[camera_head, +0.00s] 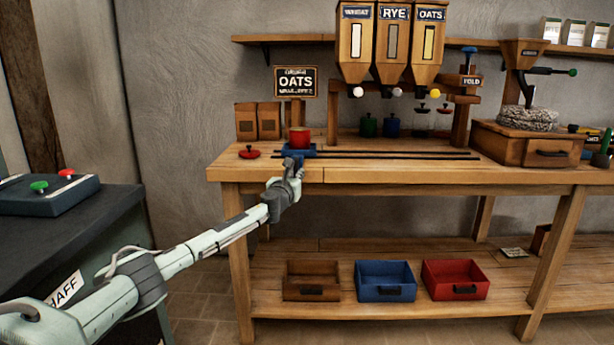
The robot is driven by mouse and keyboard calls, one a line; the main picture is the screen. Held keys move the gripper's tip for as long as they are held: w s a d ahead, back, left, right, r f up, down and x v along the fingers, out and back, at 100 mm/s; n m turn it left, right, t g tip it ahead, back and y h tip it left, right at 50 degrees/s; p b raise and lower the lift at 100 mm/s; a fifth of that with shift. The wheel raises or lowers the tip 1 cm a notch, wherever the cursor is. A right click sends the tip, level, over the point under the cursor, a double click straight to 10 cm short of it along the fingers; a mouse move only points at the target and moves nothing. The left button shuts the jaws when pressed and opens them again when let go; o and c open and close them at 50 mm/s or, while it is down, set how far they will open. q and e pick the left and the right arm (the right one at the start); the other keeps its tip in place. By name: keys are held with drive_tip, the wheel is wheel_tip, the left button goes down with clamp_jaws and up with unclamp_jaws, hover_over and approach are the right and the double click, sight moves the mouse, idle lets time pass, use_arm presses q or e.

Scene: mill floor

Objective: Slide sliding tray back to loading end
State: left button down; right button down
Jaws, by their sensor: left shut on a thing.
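The sliding tray (310,152) is a small blue piece at the left end of two dark rails (400,155) on the wooden bench. A red canister (299,138) stands upright on it. My left gripper (292,166) reaches in from the left and is at the front side of the tray, shut on it. The fingers are small and partly merge with the tray, so the exact grip is hard to see. A red lid (249,152) lies on the bench just left of the tray. My right gripper does not show.
Wheat, rye and oats hoppers (391,45) hang above the rails. A mill (525,145) stands at right. Bins, including a blue one (385,280), sit on the lower shelf. The rails right of the tray are clear.

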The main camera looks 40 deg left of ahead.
use_arm(q)
drive_tip(key=shift+s+a, duration=0.15)
drive_tip(key=shift+a, duration=0.15)
drive_tip(key=c, duration=1.6)
unclamp_jaws()
drive_tip(key=shift+s+a, duration=0.1)
drive_tip(key=shift+a, duration=0.05)
drive_tip(key=shift+o, duration=0.2)
drive_tip(key=v, duration=0.7)
drive_tip(key=shift+s, duration=0.2)
